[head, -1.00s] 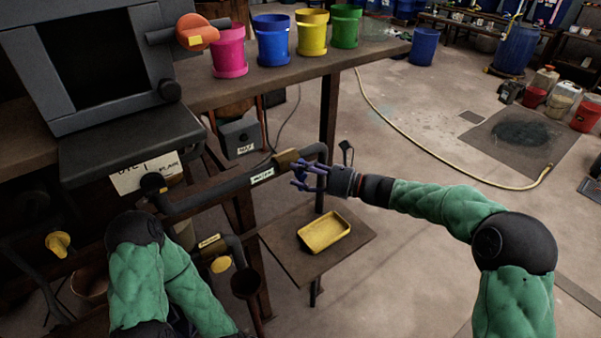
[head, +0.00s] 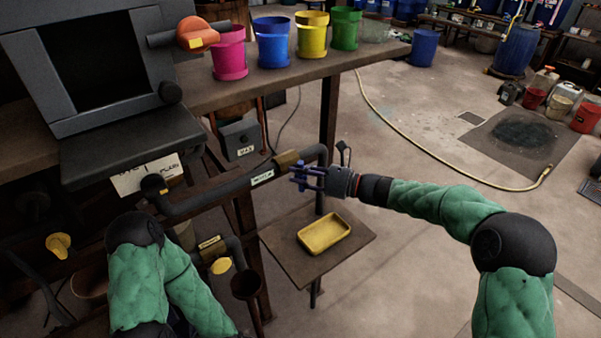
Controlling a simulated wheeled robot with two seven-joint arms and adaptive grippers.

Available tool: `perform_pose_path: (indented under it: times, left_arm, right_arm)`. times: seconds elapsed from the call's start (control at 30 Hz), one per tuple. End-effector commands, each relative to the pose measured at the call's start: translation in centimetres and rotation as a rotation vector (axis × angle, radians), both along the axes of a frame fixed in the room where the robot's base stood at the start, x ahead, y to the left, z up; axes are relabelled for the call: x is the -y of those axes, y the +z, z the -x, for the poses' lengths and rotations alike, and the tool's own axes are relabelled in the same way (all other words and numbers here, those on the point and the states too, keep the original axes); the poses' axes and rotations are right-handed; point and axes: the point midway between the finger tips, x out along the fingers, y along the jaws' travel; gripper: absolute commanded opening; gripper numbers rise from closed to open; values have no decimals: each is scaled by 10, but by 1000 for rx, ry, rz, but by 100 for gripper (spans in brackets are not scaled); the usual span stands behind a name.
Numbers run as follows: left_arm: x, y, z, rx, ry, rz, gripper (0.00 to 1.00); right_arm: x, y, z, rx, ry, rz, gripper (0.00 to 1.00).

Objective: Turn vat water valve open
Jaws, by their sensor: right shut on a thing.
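The water valve is a brass-coloured body (head: 287,159) on the dark pipe under the workbench, with a white label (head: 262,178) on the pipe beside it. My right gripper (head: 303,177) reaches in from the right and sits just below and right of the brass body. Its blue-purple fingers are shut on the valve's handle, which they mostly hide, so its exact angle cannot be told. My left arm is folded at the lower left, and its gripper is out of view.
A yellow tray (head: 325,233) lies on a small brown shelf (head: 355,242) below the gripper. A second pipe with a yellow knob (head: 221,265) is at lower left. Coloured buckets, such as the pink one (head: 229,57), stand on the bench above. Open floor lies to the right.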

Motion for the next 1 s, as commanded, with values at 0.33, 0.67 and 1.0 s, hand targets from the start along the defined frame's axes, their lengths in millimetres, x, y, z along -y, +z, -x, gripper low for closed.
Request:
perform_pose_path:
  times: [0.33, 0.67, 1.0]
  left_arm:
    - [0, 9, 0, 0, 0, 0, 54]
    - [0, 11, 0, 0, 0, 0, 54]
    - [0, 7, 0, 0, 0, 0, 54]
  right_arm:
    - [-4, 0, 3, 147, 0, 201, 0]
    - [-8, -4, 5, 333, 0, 455, 0]
    - [-10, -10, 7, 523, 0, 717, 0]
